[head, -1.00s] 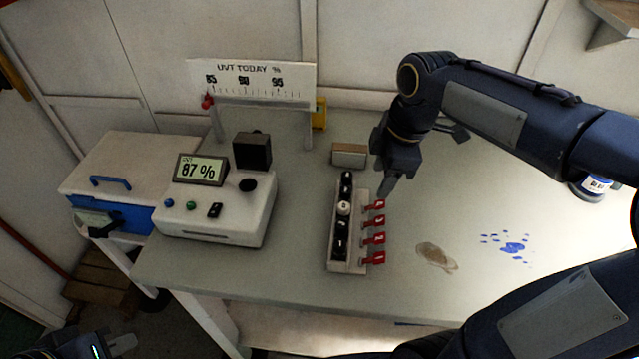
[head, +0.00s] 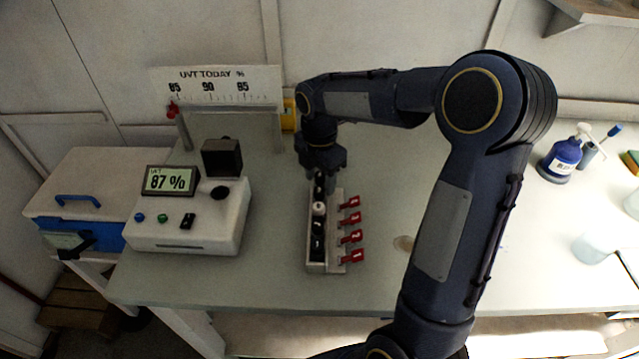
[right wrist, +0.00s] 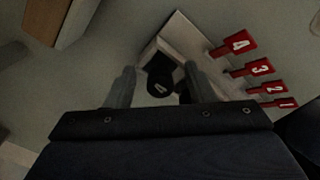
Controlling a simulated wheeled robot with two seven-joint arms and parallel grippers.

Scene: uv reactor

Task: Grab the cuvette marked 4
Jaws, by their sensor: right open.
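A narrow pale rack (head: 334,264) stands on the bench with a row of dark-capped cuvettes and red number tags along its right side. In the right wrist view, the black cap of the cuvette marked 4 (right wrist: 160,83) shows at the rack's end, level with the red tag 4 (right wrist: 239,44). My right gripper (head: 322,172) is above that far end of the rack. Its two fingers (right wrist: 160,75) are open, one on each side of the cap; whether they touch it I cannot tell. My left gripper is out of view.
One rack place has a white cap (head: 319,208). The meter (head: 200,230) reading 87 % and a dark block (head: 222,157) stand left of the rack. A blue bottle (head: 562,160) stands far right. My right arm crosses above the bench's right part.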

